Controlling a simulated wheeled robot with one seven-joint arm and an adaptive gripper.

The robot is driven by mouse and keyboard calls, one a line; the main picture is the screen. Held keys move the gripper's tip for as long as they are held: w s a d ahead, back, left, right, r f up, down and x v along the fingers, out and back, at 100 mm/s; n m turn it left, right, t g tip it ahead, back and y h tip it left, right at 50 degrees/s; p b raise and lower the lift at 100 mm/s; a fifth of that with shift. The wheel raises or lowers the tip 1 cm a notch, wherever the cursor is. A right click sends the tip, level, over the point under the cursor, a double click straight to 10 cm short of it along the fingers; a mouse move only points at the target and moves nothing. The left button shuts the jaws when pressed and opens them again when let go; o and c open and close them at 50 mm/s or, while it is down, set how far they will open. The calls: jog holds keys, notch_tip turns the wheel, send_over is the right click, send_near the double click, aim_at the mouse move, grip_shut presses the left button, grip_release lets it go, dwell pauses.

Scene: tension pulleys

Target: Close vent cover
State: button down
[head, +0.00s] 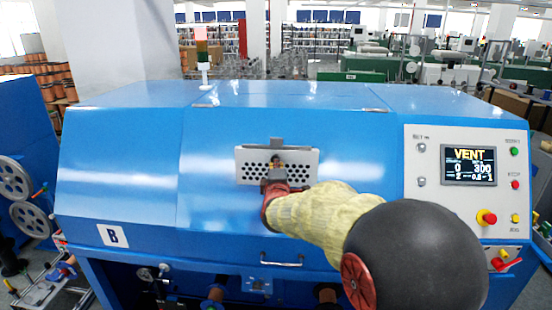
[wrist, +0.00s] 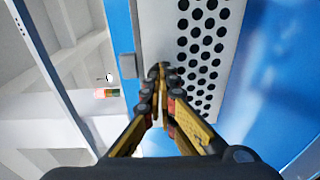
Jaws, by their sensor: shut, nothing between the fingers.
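The vent cover (head: 304,162) is a pale plate with rows of dark holes on the sloped blue front of the machine. A grey tab (head: 277,143) stands at its top edge. My gripper (head: 275,164) is in front of the middle of the plate and hides part of it. In the wrist view the perforated plate (wrist: 203,45) fills the upper middle, with the grey tab (wrist: 128,66) at its left edge. My gripper's fingertips (wrist: 159,70) are together and empty, close to the plate near the tab. I cannot tell whether they touch it.
A control panel (head: 420,200) with a screen (head: 469,166) reading "VENT" and several buttons is at the right. A silver handle (head: 282,263) is below the vent. A signal light (head: 202,55) stands on top. The blue panel left of the vent is clear.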

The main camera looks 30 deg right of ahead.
aim_at(279, 148)
jog(key=shift+w+d+r+g+y+p, duration=0.3)
jog(key=shift+w+r+g+p, duration=0.2)
jog(key=shift+p, duration=1.6)
jog(key=shift+w+d+r+g+y+p, duration=0.2)
jog(key=shift+w+d+r+g+p, duration=0.3)
jog(key=shift+p, duration=1.6)
jog(key=p, duration=0.3)
jog(key=w+d+g+y+p, duration=0.1)
jog(key=p, duration=0.2)
jog(key=shift+w+r+p, duration=0.3)
jog(key=shift+r, duration=0.1)
jog(key=w+p, duration=0.1)
jog(key=p, duration=0.1)
jog(key=shift+d+g+p, duration=0.3)
jog(key=shift+g+p, duration=0.1)
jog(key=shift+w+d+p, duration=0.4)
jog(key=shift+w+p, duration=0.25)
jog(key=shift+p, duration=0.65)
jog(key=shift+w+d, duration=0.1)
